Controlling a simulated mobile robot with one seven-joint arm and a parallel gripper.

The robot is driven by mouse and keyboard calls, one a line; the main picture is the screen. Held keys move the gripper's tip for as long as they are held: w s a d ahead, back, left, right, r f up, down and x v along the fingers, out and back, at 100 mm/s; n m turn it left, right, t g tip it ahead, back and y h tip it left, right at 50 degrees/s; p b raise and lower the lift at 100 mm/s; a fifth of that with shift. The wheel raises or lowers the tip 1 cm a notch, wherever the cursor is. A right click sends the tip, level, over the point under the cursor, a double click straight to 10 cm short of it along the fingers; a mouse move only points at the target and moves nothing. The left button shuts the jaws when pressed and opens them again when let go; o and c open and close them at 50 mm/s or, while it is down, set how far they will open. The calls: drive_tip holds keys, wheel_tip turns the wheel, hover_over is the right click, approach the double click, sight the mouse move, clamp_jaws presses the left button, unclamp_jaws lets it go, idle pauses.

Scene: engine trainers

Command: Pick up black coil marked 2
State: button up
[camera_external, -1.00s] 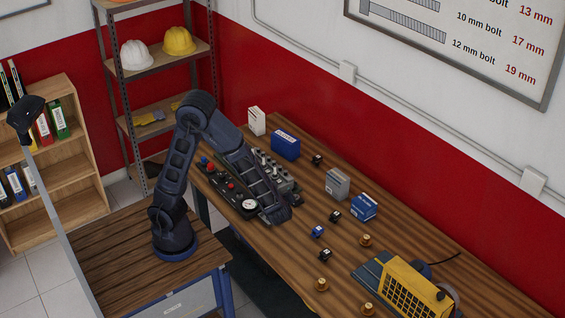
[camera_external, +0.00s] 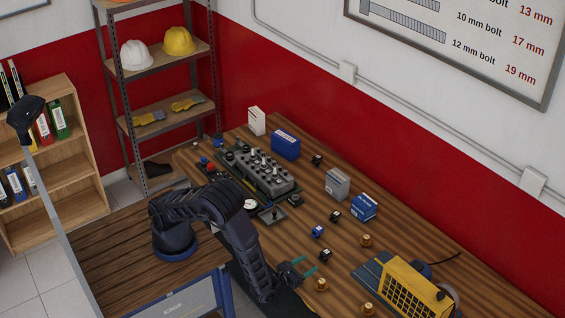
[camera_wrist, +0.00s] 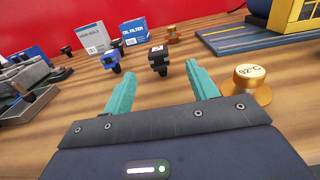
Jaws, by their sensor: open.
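A black coil (camera_wrist: 158,60) with a small pale mark on its top stands ahead of my gripper (camera_wrist: 164,74) in the wrist view, seen between the two teal fingers; the mark is too small to read. The same coil appears to be the black one (camera_external: 325,254) near the front in the external view, just beyond my gripper (camera_external: 316,276). The fingers are apart and empty. Another black coil (camera_external: 335,216) stands further back, and a third (camera_external: 317,160) is near the blue box. A blue coil (camera_wrist: 112,60) stands left of the nearest black one.
A brass thermostat (camera_wrist: 250,85) marked 82°C stands close by my right finger. Other brass pieces (camera_external: 366,240) stand nearby. Grey and blue boxes (camera_external: 337,184) (camera_external: 364,207) stand behind the coils. An engine head (camera_external: 262,172) lies left; a yellow machine (camera_external: 412,287) is right.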

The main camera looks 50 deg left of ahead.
sight(322, 255)
drive_tip(key=w, duration=0.5)
drive_tip(key=shift+w, duration=0.2)
drive_tip(key=shift+w+a+f, duration=0.1)
drive_tip(key=shift+w, duration=1.25)
drive_tip(key=shift+w+a+f, duration=0.1)
drive_tip(key=shift+w, duration=1.2)
drive_tip(key=c, duration=1.1)
drive_tip(key=shift+r, duration=0.15)
drive_tip(key=shift+c, duration=0.2)
